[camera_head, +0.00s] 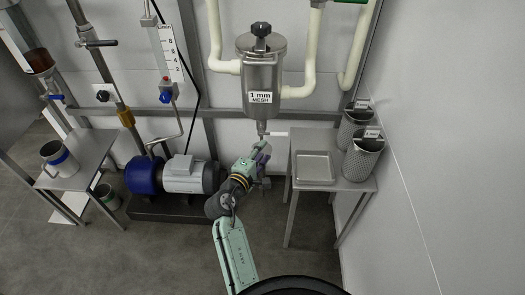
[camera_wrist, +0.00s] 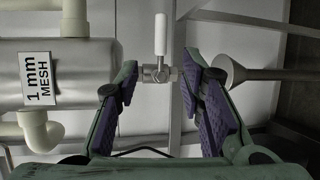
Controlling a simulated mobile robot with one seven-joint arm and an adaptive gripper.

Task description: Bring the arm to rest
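My gripper (camera_head: 260,156) is at the end of my pale green arm, below the metal strainer (camera_head: 262,82) labelled "1 mm MESH". In the wrist view my gripper (camera_wrist: 160,82) is open, with its purple finger pads apart and nothing held between them. A small drain valve (camera_wrist: 160,73) with a white lever (camera_wrist: 160,34) shows in the gap between the fingers, seemingly beyond the tips. Whether a finger touches it I cannot tell. In the head view the white lever (camera_head: 277,134) points right under the strainer.
A small table (camera_head: 303,140) to the right holds a shallow metal tray (camera_head: 315,168) and two mesh baskets (camera_head: 362,160). A blue and grey motor pump (camera_head: 190,175) stands left of my arm. Cream pipes flank the strainer. The floor in front is clear.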

